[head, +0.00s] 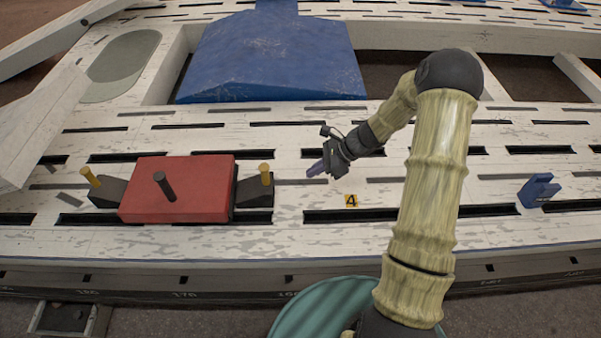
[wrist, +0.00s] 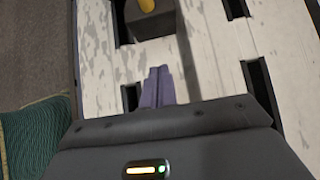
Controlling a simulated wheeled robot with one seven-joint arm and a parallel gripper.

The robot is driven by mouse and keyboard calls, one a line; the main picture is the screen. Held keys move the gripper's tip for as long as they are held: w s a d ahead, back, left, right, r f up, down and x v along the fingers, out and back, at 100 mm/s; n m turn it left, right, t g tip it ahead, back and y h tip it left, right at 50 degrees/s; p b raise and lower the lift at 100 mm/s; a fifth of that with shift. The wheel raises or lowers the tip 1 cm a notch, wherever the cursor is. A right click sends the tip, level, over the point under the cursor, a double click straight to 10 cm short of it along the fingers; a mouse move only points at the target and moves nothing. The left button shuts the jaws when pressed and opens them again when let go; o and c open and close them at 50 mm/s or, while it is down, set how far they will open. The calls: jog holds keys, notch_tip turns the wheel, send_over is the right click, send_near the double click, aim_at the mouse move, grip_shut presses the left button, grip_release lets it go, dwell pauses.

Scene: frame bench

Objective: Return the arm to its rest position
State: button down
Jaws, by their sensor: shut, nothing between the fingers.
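My gripper (head: 316,169) is over the white slotted bench (head: 300,235), to the right of the red block. Its purple fingers are together with nothing between them; they also show in the wrist view (wrist: 158,88). My arm reaches up from the lower right, bends at a dark elbow and comes down to the left toward the bench. Whether the fingertips touch the bench top I cannot tell.
A red block (head: 180,190) with a dark peg sits between dark wedges with yellow pegs (head: 265,174). A blue bracket (head: 538,190) stands farther right. A large blue plate (head: 270,60) lies behind.

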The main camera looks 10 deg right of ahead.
jog(key=shift+v, duration=1.1)
jog(key=s+d+r+n+t+h, duration=0.1)
jog(key=s+r+n+h, duration=0.5)
jog(key=s+n, duration=0.4)
jog(key=s+d+r+n+t+h, duration=0.1)
jog(key=s+r+n+h, duration=0.2)
jog(key=s+r+n, duration=0.65)
notch_tip(320, 180, up, 37)
jog(key=p, duration=3.8)
jog(key=shift+a+f, duration=0.2)
